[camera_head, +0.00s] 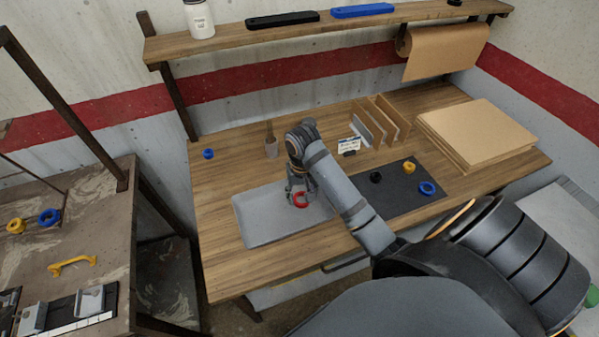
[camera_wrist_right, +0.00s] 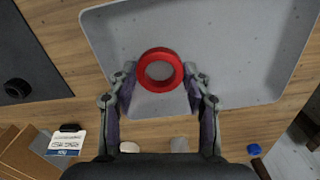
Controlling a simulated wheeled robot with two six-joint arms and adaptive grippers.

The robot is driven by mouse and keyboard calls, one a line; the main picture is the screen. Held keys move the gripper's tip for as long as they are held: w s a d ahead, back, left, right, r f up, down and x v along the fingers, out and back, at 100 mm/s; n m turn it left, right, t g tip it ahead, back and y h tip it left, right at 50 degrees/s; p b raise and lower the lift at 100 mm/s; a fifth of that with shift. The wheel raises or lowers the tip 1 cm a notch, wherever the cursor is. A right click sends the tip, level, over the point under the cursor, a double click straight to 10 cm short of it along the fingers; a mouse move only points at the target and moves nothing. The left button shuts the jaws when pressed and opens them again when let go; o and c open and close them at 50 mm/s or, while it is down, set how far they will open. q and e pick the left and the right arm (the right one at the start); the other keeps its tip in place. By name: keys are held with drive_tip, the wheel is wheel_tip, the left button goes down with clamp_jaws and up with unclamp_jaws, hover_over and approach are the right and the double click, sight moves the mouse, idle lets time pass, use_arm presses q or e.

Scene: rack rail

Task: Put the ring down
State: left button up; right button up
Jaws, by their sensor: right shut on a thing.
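A red ring (camera_head: 300,200) is at my right gripper (camera_head: 297,192), over the right part of the grey tray (camera_head: 262,238). In the right wrist view the red ring (camera_wrist_right: 160,54) sits between the two fingertips of my right gripper (camera_wrist_right: 159,84), with a finger at each side. The gripper is shut on it. The grey tray (camera_wrist_right: 110,45) fills the view behind the ring. I cannot tell whether the ring touches the tray floor. My left gripper is not in view.
A dark mat (camera_head: 395,205) right of the tray holds a blue ring (camera_head: 427,188), a yellow ring (camera_head: 409,167) and a black piece (camera_head: 376,177).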

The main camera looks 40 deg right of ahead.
sight(300, 199)
drive_tip(key=shift+w+d+f+b, duration=0.15)
drive_tip(key=shift+w+f+b, duration=0.25)
drive_tip(key=shift+f, duration=0.35)
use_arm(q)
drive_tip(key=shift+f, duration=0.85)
use_arm(e)
drive_tip(key=shift+w+r, duration=0.1)
drive_tip(key=shift+w, duration=0.05)
drive_tip(key=shift+d+f, duration=0.1)
drive_tip(key=shift+f, duration=0.1)
drive_tip(key=f+b, duration=0.2)
drive_tip(key=f, duration=0.1)
drive_tip(key=shift+w+d+f, duration=0.1)
drive_tip(key=shift+w+f, duration=0.2)
drive_tip(key=shift+w, duration=0.05)
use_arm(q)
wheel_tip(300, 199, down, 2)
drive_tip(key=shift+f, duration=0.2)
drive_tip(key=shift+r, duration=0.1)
use_arm(e)
drive_tip(key=o, duration=1.1)
drive_tip(key=shift+f, duration=0.1)
drive_tip(key=shift+o, duration=0.2)
